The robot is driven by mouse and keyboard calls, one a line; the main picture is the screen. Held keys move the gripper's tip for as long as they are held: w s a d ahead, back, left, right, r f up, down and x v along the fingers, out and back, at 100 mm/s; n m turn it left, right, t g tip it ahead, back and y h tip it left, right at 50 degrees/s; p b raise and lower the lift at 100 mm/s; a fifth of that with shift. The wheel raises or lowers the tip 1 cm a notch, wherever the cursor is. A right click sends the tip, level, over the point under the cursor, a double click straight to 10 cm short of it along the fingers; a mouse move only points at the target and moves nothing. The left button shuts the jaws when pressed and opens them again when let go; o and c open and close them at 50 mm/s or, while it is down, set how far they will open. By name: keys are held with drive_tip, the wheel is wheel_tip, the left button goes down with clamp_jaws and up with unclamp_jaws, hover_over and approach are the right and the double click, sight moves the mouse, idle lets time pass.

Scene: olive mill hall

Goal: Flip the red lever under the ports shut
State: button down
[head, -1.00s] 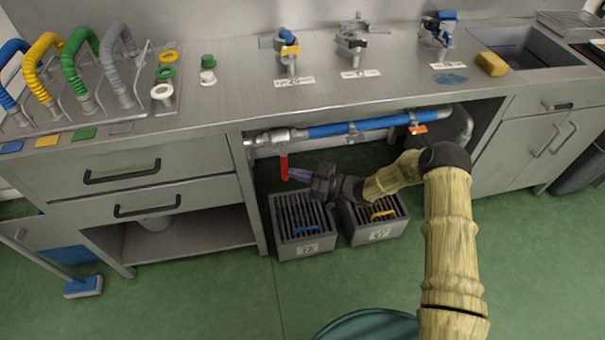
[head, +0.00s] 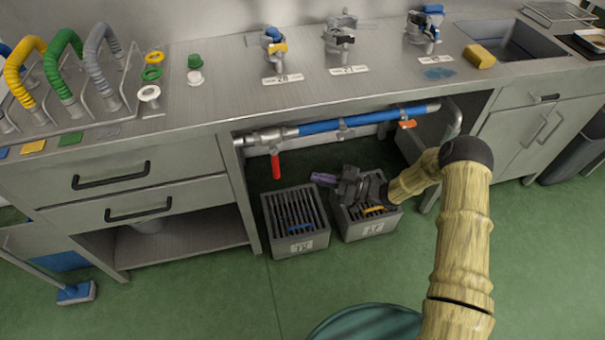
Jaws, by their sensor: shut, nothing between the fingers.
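The red lever (head: 276,165) hangs straight down from the left end of a pipe (head: 335,124) under the counter, square to the pipe's run. Three metal ports with valves, such as the one with a yellow part (head: 275,45), stand on the counter above. My gripper (head: 314,178) is to the right of the lever and a little lower, apart from it. Its purple fingers are shut, with nothing seen between them, and point left. My gripper and arm hide part of the right crate.
Two grey slatted crates, left (head: 296,243) and right (head: 371,228), stand on the floor below the pipe. A second, orange handle (head: 407,124) sits at the pipe's right. The counter edge (head: 330,104) overhangs the opening.

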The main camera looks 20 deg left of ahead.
drive_tip(key=d, duration=0.4)
drive_tip(key=shift+w+d, duration=0.1)
drive_tip(key=shift+d, duration=0.1)
drive_tip(key=shift+a, duration=0.15)
